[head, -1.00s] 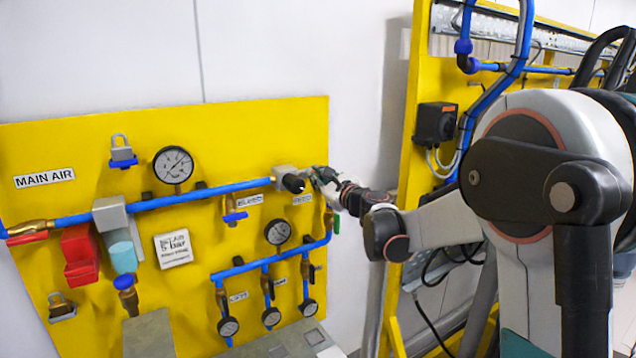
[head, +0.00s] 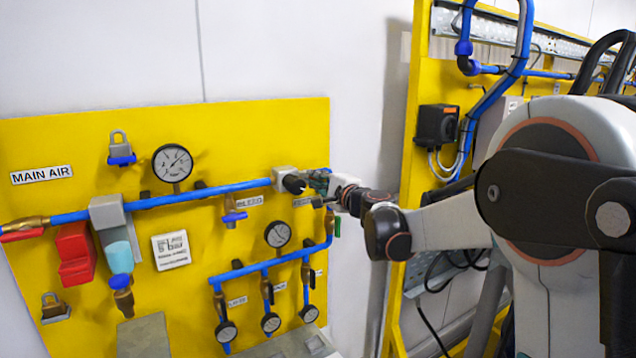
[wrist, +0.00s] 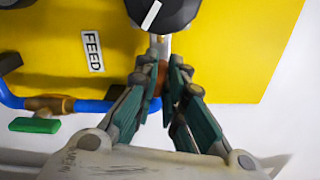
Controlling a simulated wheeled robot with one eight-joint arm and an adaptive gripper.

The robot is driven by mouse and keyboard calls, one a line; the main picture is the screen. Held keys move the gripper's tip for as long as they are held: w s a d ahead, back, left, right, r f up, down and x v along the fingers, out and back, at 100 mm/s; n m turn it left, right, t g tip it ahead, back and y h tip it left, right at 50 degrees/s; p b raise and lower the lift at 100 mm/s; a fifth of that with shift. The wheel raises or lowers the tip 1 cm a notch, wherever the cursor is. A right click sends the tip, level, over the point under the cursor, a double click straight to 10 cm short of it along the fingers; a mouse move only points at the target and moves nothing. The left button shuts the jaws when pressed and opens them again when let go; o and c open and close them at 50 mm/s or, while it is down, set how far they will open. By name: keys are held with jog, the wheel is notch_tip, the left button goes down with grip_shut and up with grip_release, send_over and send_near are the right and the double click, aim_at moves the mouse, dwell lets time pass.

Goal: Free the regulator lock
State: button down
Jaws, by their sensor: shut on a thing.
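The regulator is a grey block (head: 286,173) on the blue pipe with a black knob (head: 294,185). In the wrist view the knob (wrist: 162,10) shows at the top with a white mark on its face. A thin silvery piece just below the knob, which looks like the regulator lock (wrist: 160,44), reaches down between my fingertips. My gripper (wrist: 163,62) is shut on it, with the green finger pads close on both sides. In the head view my gripper (head: 316,188) is at the right of the knob, and the lock cannot be made out.
A FEED label (wrist: 93,50) and the blue pipe (wrist: 85,106) are near my fingers. A green handle (wrist: 34,125) is at lower left. Gauges, including a large one (head: 172,163), sit on the yellow panel (head: 230,130). White wall is right of the panel.

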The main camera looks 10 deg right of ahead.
jog(key=shift+f+n, duration=0.1)
jog(key=shift+n, duration=1)
jog(key=c, duration=1.7)
grip_release()
jog(key=v, duration=1.2)
